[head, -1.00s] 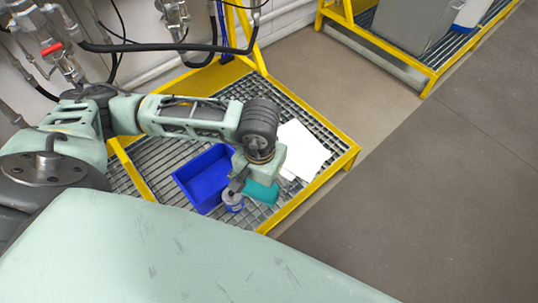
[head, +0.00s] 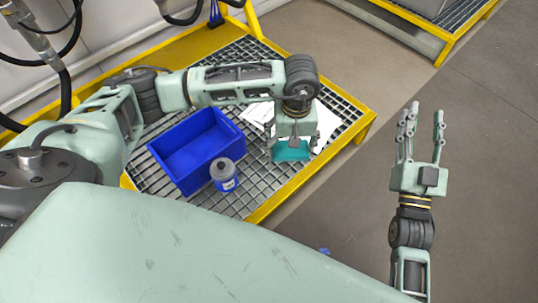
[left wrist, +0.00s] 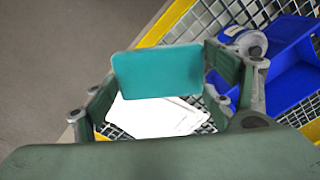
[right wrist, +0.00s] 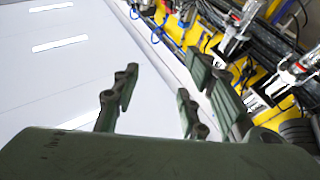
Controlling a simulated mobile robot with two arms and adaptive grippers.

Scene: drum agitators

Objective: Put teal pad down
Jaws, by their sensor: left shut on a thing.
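My left gripper (head: 291,148) is shut on the teal pad (head: 291,153) and points down over the yellow-edged grating. In the left wrist view the flat teal pad (left wrist: 158,71) sits between the fingers, in front of the white sheets (left wrist: 155,117). In the head view the white sheets (head: 327,124) show on both sides of the gripper. I cannot tell whether the pad touches them. My right gripper (head: 423,115) is raised at the right, its fingers spread and empty. Its fingers (right wrist: 155,95) also stand apart in the right wrist view.
A blue bin (head: 178,160) stands on the grating (head: 240,205), left of the pad. A small jar with a grey lid (head: 224,170) stands at the bin's near side. The yellow rim (head: 315,178) bounds the grating at the right. Bare floor lies beyond.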

